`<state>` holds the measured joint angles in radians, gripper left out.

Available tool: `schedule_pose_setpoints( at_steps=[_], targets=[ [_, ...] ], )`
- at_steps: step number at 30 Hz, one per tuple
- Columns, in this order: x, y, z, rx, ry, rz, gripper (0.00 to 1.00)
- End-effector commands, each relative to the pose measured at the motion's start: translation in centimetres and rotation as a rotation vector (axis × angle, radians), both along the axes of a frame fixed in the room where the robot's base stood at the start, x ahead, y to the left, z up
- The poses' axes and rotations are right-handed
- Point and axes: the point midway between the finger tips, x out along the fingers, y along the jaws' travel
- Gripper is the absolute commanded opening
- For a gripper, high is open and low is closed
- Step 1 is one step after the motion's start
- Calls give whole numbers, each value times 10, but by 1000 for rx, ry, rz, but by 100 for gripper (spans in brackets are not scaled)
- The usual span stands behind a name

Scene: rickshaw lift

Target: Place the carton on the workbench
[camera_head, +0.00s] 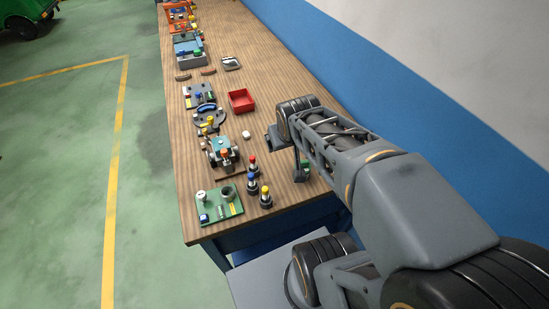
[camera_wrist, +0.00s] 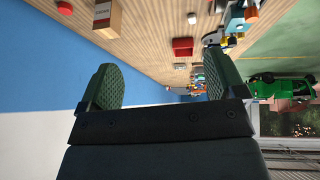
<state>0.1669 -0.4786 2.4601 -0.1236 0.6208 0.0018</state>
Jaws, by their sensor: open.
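The carton (camera_wrist: 107,17) is a small brown box with a white label, at the top left of the wrist view, standing on the wooden workbench (camera_wrist: 148,35). I cannot make it out in the head view, where my arm covers part of the bench. The workbench (camera_head: 262,85) runs away from me along the wall in the head view. My gripper (camera_wrist: 160,78) is open, with its two green ridged fingers wide apart and nothing between them. In the head view only a little of my gripper (camera_head: 303,172) shows below my arm, over the near end of the bench.
A red bin (camera_head: 241,100), a green board (camera_head: 219,204), several dark pegs with coloured tops (camera_head: 253,185) and other small assemblies line the bench's left side. A red round object (camera_wrist: 65,7) is near the carton. A blue-and-white wall (camera_head: 400,90) bounds the right. Open green floor (camera_head: 60,170) lies left.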

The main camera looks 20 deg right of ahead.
Motion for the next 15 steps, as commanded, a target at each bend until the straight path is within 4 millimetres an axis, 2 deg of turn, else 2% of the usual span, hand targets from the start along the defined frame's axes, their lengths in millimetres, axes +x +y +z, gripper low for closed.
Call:
schedule_pose_setpoints(
  at_steps=[1, 3, 8, 15],
  targets=[
    [-14, 17, 4, 28, 28, 30, 89],
    [-30, 33, 6, 64, 71, 58, 89],
    [-51, 59, 9, 111, 129, 102, 89],
    [-55, 63, 9, 120, 141, 109, 89]
  ],
)
